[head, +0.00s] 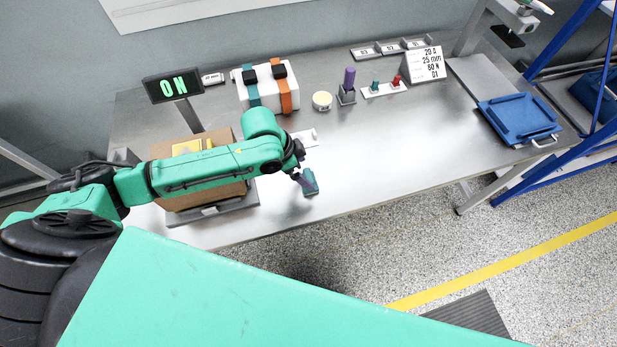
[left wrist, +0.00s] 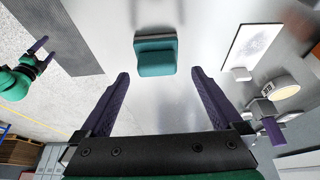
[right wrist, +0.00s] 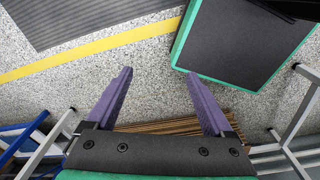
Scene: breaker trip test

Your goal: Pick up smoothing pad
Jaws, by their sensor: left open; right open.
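A smoothing pad, a small teal block with a grey strip along one side, lies on the grey table near its front edge; it shows in the left wrist view (left wrist: 156,60) and in the head view (head: 311,186). My left gripper (head: 304,179) is open and empty, just over the pad in the head view. In the left wrist view the pad is centred between the spread purple fingers, beyond their tips, with no contact visible. My right gripper (right wrist: 158,73) is open and empty, with floor beyond its fingers; it is out of the head view.
A cardboard box (head: 240,192) stands left, partly behind my left arm. At the back are a strapped white block (head: 267,96), a round tub (head: 322,100), a purple cylinder (head: 348,78) on a stand and a sign (head: 424,63). A blue tray (head: 520,116) lies right. The right-centre table is clear.

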